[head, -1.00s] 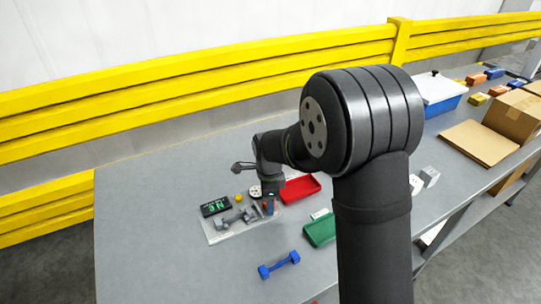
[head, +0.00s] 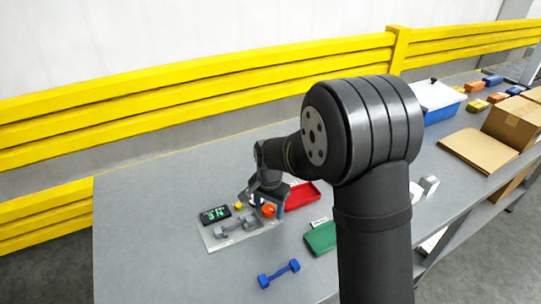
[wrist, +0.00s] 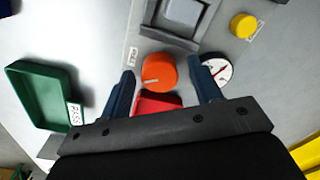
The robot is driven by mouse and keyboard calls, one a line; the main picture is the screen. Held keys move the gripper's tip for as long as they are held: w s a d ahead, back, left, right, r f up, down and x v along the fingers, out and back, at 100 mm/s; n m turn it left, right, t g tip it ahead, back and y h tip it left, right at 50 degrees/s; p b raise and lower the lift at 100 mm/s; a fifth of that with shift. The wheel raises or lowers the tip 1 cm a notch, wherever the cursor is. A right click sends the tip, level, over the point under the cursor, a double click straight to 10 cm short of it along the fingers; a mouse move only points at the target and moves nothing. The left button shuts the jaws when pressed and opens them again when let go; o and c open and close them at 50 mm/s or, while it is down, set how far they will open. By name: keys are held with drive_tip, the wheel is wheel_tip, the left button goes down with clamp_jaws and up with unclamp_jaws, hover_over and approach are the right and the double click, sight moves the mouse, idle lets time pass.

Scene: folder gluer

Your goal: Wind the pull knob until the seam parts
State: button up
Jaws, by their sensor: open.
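The orange-red knob (wrist: 159,70) with a pale mark line sits on the light plate beside a small label, in the wrist view. It also shows in the head view (head: 269,211). My gripper (wrist: 164,66) is open, with one blue finger on each side of the knob; I cannot tell whether they touch it. The grey clamp fixture (wrist: 178,36) is just beyond the knob. In the head view a grey test piece (head: 236,226) lies on the plate; its seam is too small to judge. The black display (head: 214,214) shows green characters I cannot read.
A round white dial (wrist: 217,68) is close by the right finger. A yellow button (wrist: 243,25) is beyond it. A red tray (head: 303,194) and a green tray (head: 320,238) flank the plate. A blue dumbbell-shaped piece (head: 278,273) lies in front.

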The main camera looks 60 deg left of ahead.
sight(270, 207)
drive_tip(key=n, duration=0.4)
drive_tip(key=shift+s+d+n, duration=0.1)
drive_tip(key=shift+d+n, duration=0.05)
drive_tip(key=shift+n, duration=0.25)
drive_tip(key=n, duration=0.3)
drive_tip(key=shift+f+n, duration=0.15)
drive_tip(key=shift+n, duration=0.15)
drive_tip(key=n, duration=0.4)
drive_tip(key=shift+n, duration=0.4)
drive_tip(key=n, duration=0.3)
drive_tip(key=shift+n, duration=0.4)
wheel_tip(270, 207, up, 20)
drive_tip(key=m, duration=0.5)
drive_tip(key=shift+w+f+m, duration=0.15)
drive_tip(key=shift+w+m, duration=0.15)
drive_tip(key=shift+w, duration=0.1)
drive_tip(key=shift+f, duration=0.1)
